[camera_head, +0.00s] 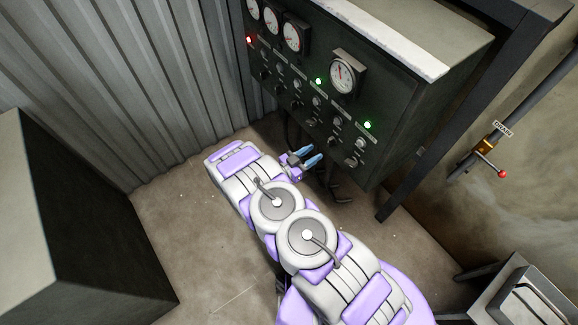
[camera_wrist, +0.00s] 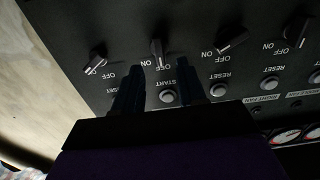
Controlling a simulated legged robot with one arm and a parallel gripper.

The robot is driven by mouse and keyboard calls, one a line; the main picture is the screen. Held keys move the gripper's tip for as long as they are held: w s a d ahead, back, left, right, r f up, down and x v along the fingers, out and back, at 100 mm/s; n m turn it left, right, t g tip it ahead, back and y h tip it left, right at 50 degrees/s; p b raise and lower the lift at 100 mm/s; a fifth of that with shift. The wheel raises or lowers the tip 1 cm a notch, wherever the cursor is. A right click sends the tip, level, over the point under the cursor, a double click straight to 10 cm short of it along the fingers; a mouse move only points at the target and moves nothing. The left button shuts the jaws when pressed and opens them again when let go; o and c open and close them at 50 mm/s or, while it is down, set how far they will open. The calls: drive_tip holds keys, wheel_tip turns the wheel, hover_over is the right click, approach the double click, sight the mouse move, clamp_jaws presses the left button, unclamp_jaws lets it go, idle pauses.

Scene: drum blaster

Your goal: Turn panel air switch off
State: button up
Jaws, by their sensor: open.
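The dark control panel (camera_head: 392,100) stands at the upper middle of the head view, with knobs along its lower part. My gripper (camera_head: 316,154) is in front of its lower edge. In the wrist view my open gripper (camera_wrist: 158,72) has its two dark fingers apart, with a START button (camera_wrist: 167,96) showing between them. A rotary switch (camera_wrist: 157,51) with ON and OFF marks is just beyond the fingertips, apparently ungripped; its handle stands nearly upright in the picture. Another rotary switch (camera_wrist: 95,63) is to its left. I cannot read which one is the panel air switch.
More rotary switches (camera_wrist: 232,42) and RESET buttons (camera_wrist: 219,90) lie to the right in the wrist view. A dark frame post (camera_head: 425,140) and a drain valve with a red-tipped handle (camera_head: 487,146) are right of the panel. A dark box (camera_head: 75,230) stands left; floor between is clear.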

drive_tip(key=v, duration=1)
drive_tip(key=shift+a+p, duration=0.25)
drive_tip(key=shift+p, duration=0.05)
